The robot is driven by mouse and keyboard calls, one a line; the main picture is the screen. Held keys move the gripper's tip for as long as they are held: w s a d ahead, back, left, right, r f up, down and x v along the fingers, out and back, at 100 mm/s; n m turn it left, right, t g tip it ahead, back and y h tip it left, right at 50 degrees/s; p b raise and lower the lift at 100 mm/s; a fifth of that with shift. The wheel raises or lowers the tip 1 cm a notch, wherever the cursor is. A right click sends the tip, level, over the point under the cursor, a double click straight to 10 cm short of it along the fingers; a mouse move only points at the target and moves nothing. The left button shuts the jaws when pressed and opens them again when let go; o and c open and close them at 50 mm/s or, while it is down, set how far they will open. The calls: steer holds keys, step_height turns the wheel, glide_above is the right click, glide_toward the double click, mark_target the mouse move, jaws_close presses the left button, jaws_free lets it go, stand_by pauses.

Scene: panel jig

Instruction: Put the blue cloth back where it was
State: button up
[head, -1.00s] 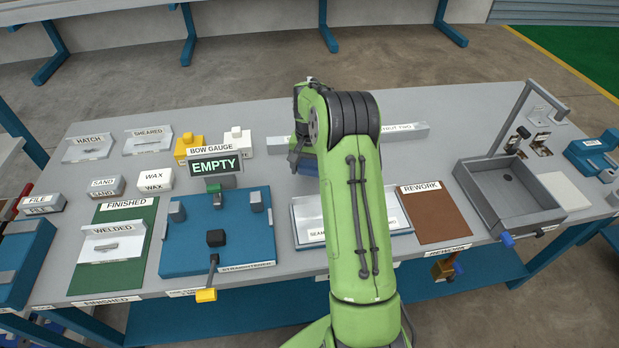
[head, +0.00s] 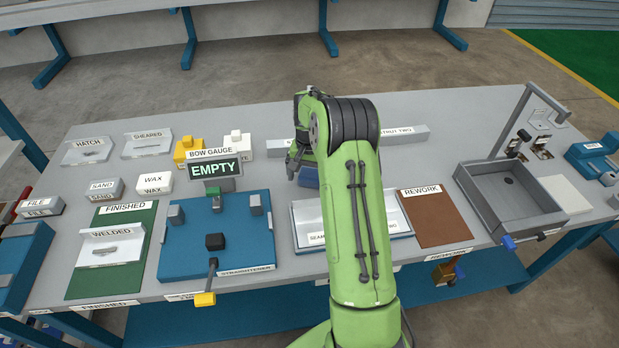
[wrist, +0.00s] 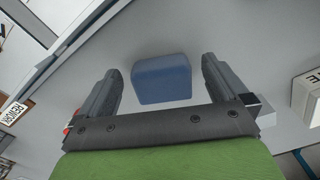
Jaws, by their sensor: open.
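The blue cloth (head: 309,177) is a folded, block-like blue piece on the grey bench, behind the white seam tray and partly hidden by my arm in the head view. In the wrist view the blue cloth (wrist: 161,80) shows whole, between and beyond the two fingertips, with grey bench around it. My gripper (wrist: 162,82) is open, with a clear gap between each finger and the cloth. In the head view my gripper (head: 294,164) is at the left of the cloth, mostly hidden by my arm. I cannot tell its exact height above the bench.
The bow gauge sign (head: 215,167) and blue straightener fixture (head: 240,255) stand to the left. A labelled grey bar (head: 405,134) lies behind the arm. The brown rework mat (head: 435,218) and grey basin (head: 510,195) are on the right. Bare bench lies behind the rework mat.

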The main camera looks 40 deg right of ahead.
mark_target(309, 178)
steer(key=s+a+r+n+t+p, duration=0.15)
steer(key=a+r, duration=0.25)
steer(key=r, duration=0.6)
steer(key=s+a+r+n+p, duration=0.1)
steer(key=s+a+r, duration=0.15)
steer(key=r, duration=0.65)
steer(key=s+a+r+n+t+h, duration=0.1)
steer(key=s+a+r+n, duration=0.15)
steer(key=s+a, duration=0.35)
steer(key=s+a+r+n+t, duration=0.1)
steer(key=s+a+r+n, duration=0.1)
steer(key=s+a+r, duration=0.4)
steer(key=s+a+f+n+t, duration=0.1)
steer(key=s+f, duration=0.1)
steer(key=s, duration=0.3)
steer(key=s+a+f+n+t+y, duration=0.1)
steer(key=s+a+f, duration=0.1)
steer(key=s, duration=0.4)
steer(key=shift+s+f+n, duration=0.3)
